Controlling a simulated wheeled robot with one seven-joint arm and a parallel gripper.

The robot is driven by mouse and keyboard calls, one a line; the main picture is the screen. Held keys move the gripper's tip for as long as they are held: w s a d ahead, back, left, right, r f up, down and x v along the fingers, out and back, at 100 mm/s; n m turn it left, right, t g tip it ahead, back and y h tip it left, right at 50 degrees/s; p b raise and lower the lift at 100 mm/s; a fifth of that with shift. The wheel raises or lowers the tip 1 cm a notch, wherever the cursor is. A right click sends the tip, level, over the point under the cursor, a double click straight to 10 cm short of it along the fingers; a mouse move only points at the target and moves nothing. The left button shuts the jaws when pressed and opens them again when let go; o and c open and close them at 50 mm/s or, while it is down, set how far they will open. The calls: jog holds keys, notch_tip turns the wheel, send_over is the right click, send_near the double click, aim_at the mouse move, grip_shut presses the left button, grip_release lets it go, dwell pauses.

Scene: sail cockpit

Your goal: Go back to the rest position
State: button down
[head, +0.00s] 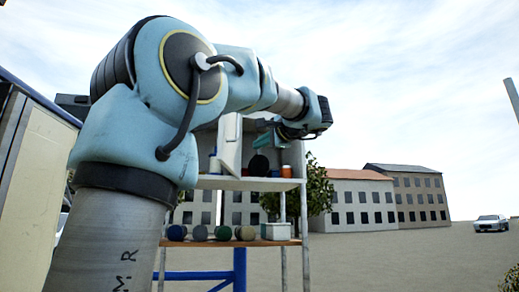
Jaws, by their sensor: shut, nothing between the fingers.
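My blue-grey arm rises from the lower left, bends at a large round joint, and reaches out to the right. My gripper (264,143) hangs at the far end of the arm, small and partly in shadow. It points down and left, in front of the upper part of a shelf rack (245,184). It is shut and holds nothing. Whether it touches anything on the rack cannot be told from this view.
The upper shelf holds a white upright panel (230,146), a dark round thing (259,165) and an orange can (286,171). The lower shelf holds several round coils (199,233) and a white box (275,230). Open ground with a distant car (490,223) lies right.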

jog(key=s+d+b, duration=0.1)
jog(key=s+b, duration=0.1)
jog(key=s, duration=0.5)
jog(key=shift+s+d, duration=0.15)
jog(key=shift+s, duration=0.1)
jog(key=shift+f, duration=0.1)
jog(key=w+a+f+g+h+p, duration=0.1)
jog(key=w+a+f+g, duration=0.15)
jog(key=f, duration=0.85)
jog(key=w+a+f+g+h+p, duration=0.1)
jog(key=f+g+h, duration=0.15)
jog(key=f, duration=0.95)
jog(key=w+a+f+g, duration=0.2)
jog(key=f+g, duration=0.1)
jog(key=f, duration=0.8)
jog(key=s+a+f+n+g+h+p, duration=0.1)
jog(key=s+a+f+n+g+h, duration=0.1)
jog(key=s+f, duration=0.6)
jog(key=s+a+f+n+g+h+p, duration=0.1)
jog(key=s+a+f+n+g, duration=0.3)
jog(key=s+f+n, duration=0.5)
notch_tip(320, 180, down, 8)
jog(key=a+h, duration=0.1)
jog(key=a, duration=0.1)
jog(key=shift+a+r+n+g, duration=0.2)
jog(key=shift+a+n+g, duration=0.1)
jog(key=shift+a, duration=0.05)
